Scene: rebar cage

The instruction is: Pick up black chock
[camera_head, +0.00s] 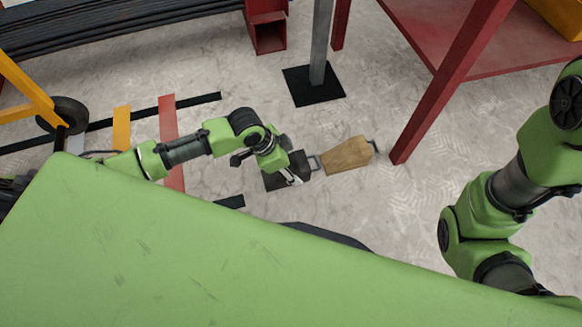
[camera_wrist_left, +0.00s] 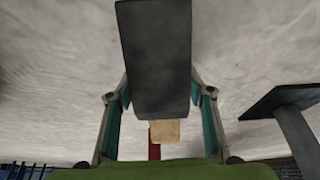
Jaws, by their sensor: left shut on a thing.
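The black chock (camera_head: 300,163) is at the middle of the head view, partly covered by my left gripper (camera_head: 288,173). A metal handle shows at its right end. In the left wrist view the dark block of the chock (camera_wrist_left: 155,55) fills the space between the two fingers of my left gripper (camera_wrist_left: 160,98). The fingers are shut on its sides. I cannot tell whether the chock touches the floor or is just above it. My right arm shows at the right of the head view, but its gripper is out of view.
A wooden chock (camera_head: 347,154) with a handle lies just right of the black chock. A grey post (camera_head: 321,45) on a black base plate (camera_head: 314,90) stands behind. A red table leg (camera_head: 440,100) is to the right. Striped floor bars lie left, under my left arm.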

